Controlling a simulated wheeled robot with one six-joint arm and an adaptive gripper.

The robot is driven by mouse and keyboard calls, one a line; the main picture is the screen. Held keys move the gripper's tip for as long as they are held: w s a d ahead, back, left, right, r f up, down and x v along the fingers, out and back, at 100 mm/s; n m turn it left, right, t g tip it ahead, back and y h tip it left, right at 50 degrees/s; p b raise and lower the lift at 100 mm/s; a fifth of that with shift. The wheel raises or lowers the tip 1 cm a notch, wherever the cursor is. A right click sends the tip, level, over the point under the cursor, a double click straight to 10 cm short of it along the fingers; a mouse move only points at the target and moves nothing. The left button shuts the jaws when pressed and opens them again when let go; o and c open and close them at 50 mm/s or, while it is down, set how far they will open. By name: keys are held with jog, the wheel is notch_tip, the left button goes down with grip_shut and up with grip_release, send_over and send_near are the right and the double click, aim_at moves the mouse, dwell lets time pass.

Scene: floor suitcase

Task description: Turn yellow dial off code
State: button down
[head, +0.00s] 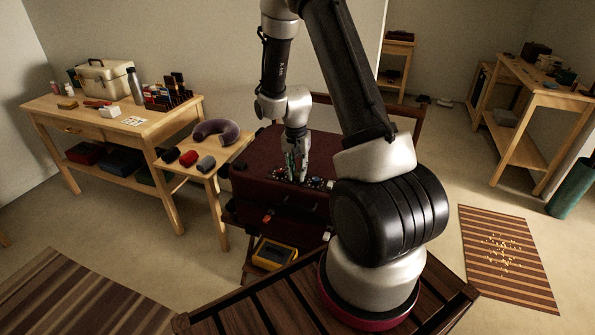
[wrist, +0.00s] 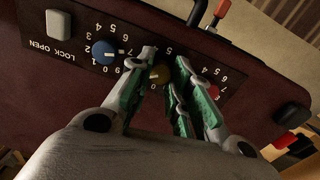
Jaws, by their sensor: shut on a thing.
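A dark red suitcase (head: 262,160) stands in the middle of the head view. Its black lock panel (wrist: 85,22) with number rings fills the upper wrist view. The yellow dial (wrist: 159,76) sits between my gripper's fingertips. My gripper (wrist: 160,68) is shut on it, one green-padded finger on each side. A blue dial (wrist: 104,53) is to the left in the wrist view. A red dial (wrist: 213,92) is to the right, partly hidden behind a finger. In the head view my gripper (head: 297,178) is down at the suitcase, and the yellow dial cannot be made out.
A grey button (wrist: 58,25) sits beside the words "LOCK OPEN" at the panel's left. A bench (head: 120,112) with a toolbox (head: 105,80) stands at left. A small table (head: 222,158) with a neck pillow (head: 216,131) is close beside the suitcase. A yellow device (head: 275,254) lies below.

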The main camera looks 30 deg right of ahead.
aim_at(296, 175)
jog(key=n, duration=0.5)
jog(key=shift+n, duration=0.3)
jog(key=n, duration=0.5)
jog(key=shift+a+n, duration=0.1)
jog(key=shift+n, duration=0.2)
jog(key=c, duration=1.3)
grip_release()
jog(key=r, duration=1.2)
jog(key=shift+a, duration=0.2)
